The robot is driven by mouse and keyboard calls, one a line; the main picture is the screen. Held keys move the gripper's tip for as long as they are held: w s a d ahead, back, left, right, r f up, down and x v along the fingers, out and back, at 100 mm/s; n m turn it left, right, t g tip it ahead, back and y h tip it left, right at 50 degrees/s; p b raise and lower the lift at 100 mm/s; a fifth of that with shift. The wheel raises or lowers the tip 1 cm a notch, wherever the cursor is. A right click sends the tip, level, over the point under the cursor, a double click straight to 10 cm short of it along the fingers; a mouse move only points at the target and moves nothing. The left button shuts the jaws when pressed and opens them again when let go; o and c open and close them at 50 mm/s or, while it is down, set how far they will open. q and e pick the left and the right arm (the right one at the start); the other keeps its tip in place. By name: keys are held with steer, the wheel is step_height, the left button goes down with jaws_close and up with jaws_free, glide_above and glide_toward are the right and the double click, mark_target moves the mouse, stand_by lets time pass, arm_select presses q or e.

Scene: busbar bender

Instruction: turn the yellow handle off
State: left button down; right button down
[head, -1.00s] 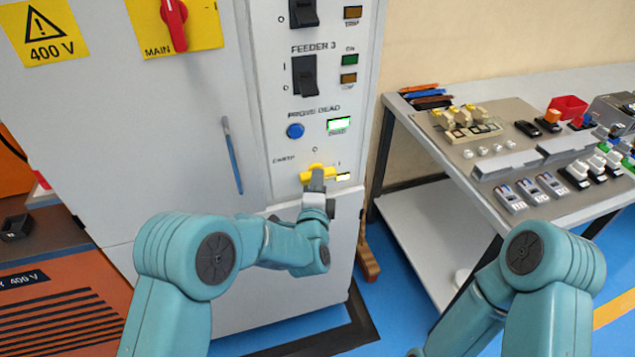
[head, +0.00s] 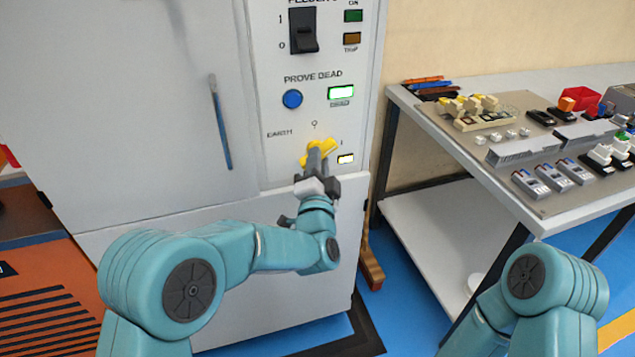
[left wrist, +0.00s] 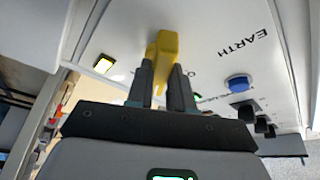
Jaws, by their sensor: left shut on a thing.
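The yellow handle (head: 327,147) is on the lower part of the grey cabinet panel, beside the EARTH label, with marks O above and I to its right. It sits tilted, its right end raised. My left gripper (head: 316,160) is shut on it and hides part of it. In the left wrist view the yellow handle (left wrist: 163,52) sits between the two dark fingers of the left gripper (left wrist: 160,75). A small lamp (head: 345,159) beside the I mark is lit. My right arm shows at the lower right, but its gripper is out of view.
Above the handle are a blue button (head: 292,99) and a lit green PROVE DEAD lamp (head: 340,93). A black FEEDER switch (head: 303,30) is higher up. A table (head: 455,150) with switches and small devices stands to the right.

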arm_select(q)
steer(key=shift+w+d+f+n+t+y+b, duration=0.15)
steer(key=shift+n+y+b, duration=1)
steer(key=shift+n+b, duration=1.15)
steer(key=shift+s+d+n+t+y+b, duration=0.1)
steer(key=shift+d+n+t+y+b, duration=0.1)
steer(key=shift+n+y+b, duration=1.95)
steer(key=shift+w+d+f+n+t+y+b, duration=0.15)
steer(key=shift+n+b, duration=1.4)
steer(key=shift+n, duration=1.7)
steer(key=shift+s+r+n+y, duration=0.1)
steer(key=shift+n+y, duration=0.15)
steer(key=shift+n, duration=0.05)
steer(key=c, duration=1)
jaws_free()
steer(key=shift+a, duration=0.1)
